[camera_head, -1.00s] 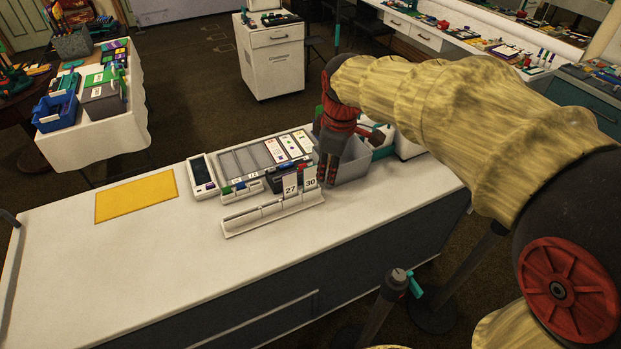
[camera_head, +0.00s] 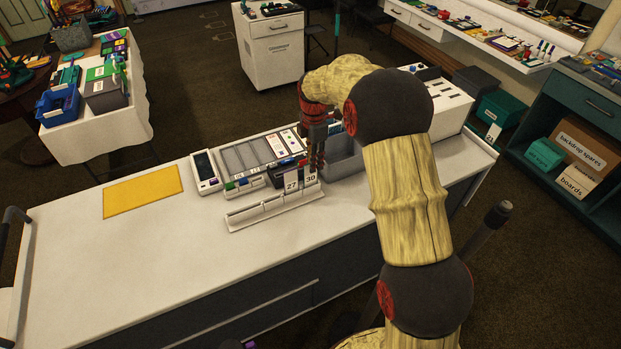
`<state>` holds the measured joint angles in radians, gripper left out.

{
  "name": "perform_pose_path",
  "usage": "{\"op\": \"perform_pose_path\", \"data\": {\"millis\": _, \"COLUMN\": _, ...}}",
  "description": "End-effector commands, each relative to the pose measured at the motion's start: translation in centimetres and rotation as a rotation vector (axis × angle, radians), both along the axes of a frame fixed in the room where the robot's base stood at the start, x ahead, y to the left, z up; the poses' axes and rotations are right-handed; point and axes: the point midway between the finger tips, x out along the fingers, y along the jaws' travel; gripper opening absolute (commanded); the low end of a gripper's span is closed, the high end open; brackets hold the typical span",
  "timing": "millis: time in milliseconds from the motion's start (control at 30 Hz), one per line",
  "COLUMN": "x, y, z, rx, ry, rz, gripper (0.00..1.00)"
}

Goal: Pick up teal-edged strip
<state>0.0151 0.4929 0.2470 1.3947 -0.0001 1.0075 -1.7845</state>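I cannot make out a teal edge on any strip. A slotted tray (camera_head: 247,157) on the white counter holds pale strips, and a white strip (camera_head: 287,141) with small marks shows at its right end. My gripper (camera_head: 316,167) points down at the tray's right side, just behind the number card 30 (camera_head: 310,180). Its fingers look close together, but they are too small and dark to tell whether they are open or hold anything. My gripper and arm hide part of the area behind and to the right.
A white rack (camera_head: 270,207) holds card 30 and card 27 (camera_head: 291,182) in front of my gripper. A grey bin (camera_head: 345,158) stands just right. A white device with a dark screen (camera_head: 206,172) is left of the tray. A yellow mat (camera_head: 142,191) lies on the clear left counter.

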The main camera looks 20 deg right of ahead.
Motion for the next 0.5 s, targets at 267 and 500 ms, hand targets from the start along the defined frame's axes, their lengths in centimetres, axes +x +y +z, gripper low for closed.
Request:
{"op": "perform_pose_path", "data": {"millis": 267, "x": 0.0, "y": 0.4, "z": -2.5, "rx": 0.0, "ry": 0.002, "rz": -0.001, "gripper": 0.24}}
{"op": "perform_pose_path", "data": {"millis": 500, "x": 0.2, "y": 0.9, "z": -5.8, "rx": 0.0, "ry": 0.001, "rz": -0.002, "gripper": 0.24}}
